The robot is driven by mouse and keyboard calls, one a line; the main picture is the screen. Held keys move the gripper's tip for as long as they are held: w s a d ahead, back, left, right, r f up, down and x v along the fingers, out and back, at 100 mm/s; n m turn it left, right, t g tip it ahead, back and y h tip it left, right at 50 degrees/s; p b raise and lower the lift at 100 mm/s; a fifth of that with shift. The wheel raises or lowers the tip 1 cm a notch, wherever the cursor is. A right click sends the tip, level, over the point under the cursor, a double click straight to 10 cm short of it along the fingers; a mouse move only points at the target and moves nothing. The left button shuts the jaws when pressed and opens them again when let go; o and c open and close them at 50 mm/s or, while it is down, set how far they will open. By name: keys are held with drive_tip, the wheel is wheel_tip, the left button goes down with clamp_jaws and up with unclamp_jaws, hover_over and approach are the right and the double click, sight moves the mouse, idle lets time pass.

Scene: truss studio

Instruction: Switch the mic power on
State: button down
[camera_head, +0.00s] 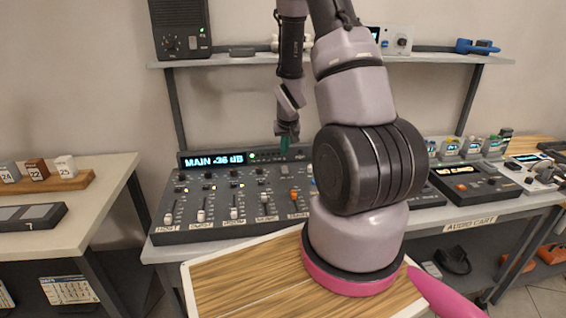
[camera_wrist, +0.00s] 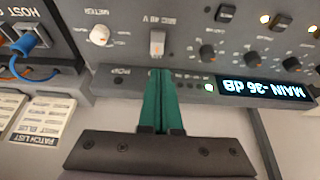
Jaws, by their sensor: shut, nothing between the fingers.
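The mixing console (camera_head: 225,220) stands on the shelf bench behind the wooden surface, and its display (camera_head: 215,160) reads MAIN -36 dB. In the wrist view, where the console appears upside down, a pale switch (camera_wrist: 157,43) sits beside a label that reads MIC 48 V. My gripper (camera_head: 286,143) is over the console's back edge, pointing down. In the wrist view its green fingers (camera_wrist: 158,76) are together and empty, their tips just short of the switch. I cannot tell whether they touch the panel.
A pale METER knob (camera_wrist: 99,35) is left of the switch in the wrist view, and dark knobs (camera_wrist: 207,52) are to its right. A unit with a blue plug (camera_wrist: 30,42) is farther left. An upper shelf (camera_head: 235,61) runs above the console behind my arm.

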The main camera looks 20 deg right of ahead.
sight(283, 168)
drive_tip(key=x, duration=0.7)
drive_tip(key=shift+w+f, duration=0.1)
drive_tip(key=shift+f, duration=0.2)
drive_tip(key=shift+d+f, duration=0.1)
drive_tip(key=shift+w, duration=0.1)
drive_tip(key=shift+w+f, duration=0.2)
drive_tip(key=shift+f, duration=0.15)
drive_tip(key=shift+s+a+r, duration=0.15)
drive_tip(key=shift+s+a, duration=0.05)
drive_tip(key=shift+s, duration=0.55)
wheel_tip(283, 168, up, 14)
